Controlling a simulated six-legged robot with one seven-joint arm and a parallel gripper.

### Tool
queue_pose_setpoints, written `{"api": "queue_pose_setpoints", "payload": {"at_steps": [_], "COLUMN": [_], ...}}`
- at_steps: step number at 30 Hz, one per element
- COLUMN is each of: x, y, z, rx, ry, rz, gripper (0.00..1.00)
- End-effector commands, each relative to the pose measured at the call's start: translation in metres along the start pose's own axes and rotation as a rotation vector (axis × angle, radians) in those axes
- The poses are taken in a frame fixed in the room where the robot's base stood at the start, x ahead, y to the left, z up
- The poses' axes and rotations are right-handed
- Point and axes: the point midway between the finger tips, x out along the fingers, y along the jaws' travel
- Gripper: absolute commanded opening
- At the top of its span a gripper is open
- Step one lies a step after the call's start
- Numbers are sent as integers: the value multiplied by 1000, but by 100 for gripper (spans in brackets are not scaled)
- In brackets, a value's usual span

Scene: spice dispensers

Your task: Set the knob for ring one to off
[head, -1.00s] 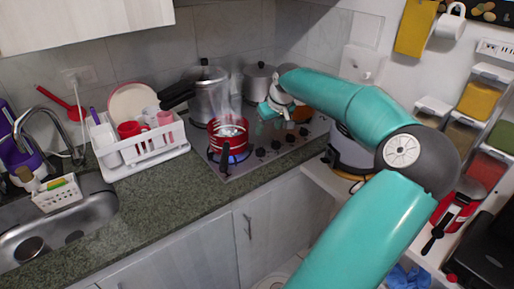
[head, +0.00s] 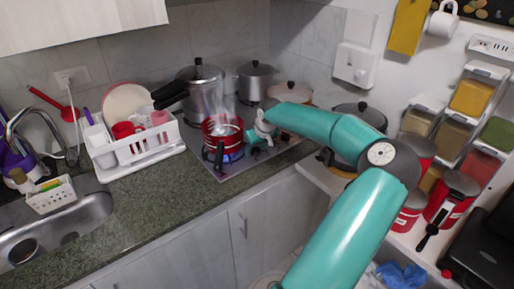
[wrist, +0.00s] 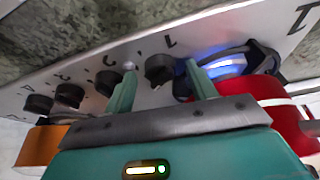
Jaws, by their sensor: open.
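The cooktop (head: 222,171) has a row of black knobs along its edge, and numbers are printed beside them. The knob for ring one (wrist: 160,70), beside a printed 1, appears between my fingertips in the wrist view. Its exact setting is hard to read. My gripper (wrist: 159,66) is open, with one finger to each side of that knob and no clear contact. In the head view my gripper (head: 262,133) is over the knob row, right of the red pot (head: 221,134). A blue flame (wrist: 222,66) burns under the pot, and steam rises.
More knobs (wrist: 108,82) run leftward in the wrist view. The red pot's side (wrist: 285,112) is close right of my gripper there. A pressure cooker (head: 200,92) and a grey pot (head: 255,80) stand behind. A dish rack (head: 135,150) is left.

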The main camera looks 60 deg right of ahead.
Motion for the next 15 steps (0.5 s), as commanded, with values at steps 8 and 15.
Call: {"api": "queue_pose_setpoints", "payload": {"at_steps": [8, 15], "x": [0, -1], "y": [0, 0], "z": [0, 0], "rx": [0, -1], "ry": [0, 0], "rz": [0, 0], "gripper": [31, 12]}}
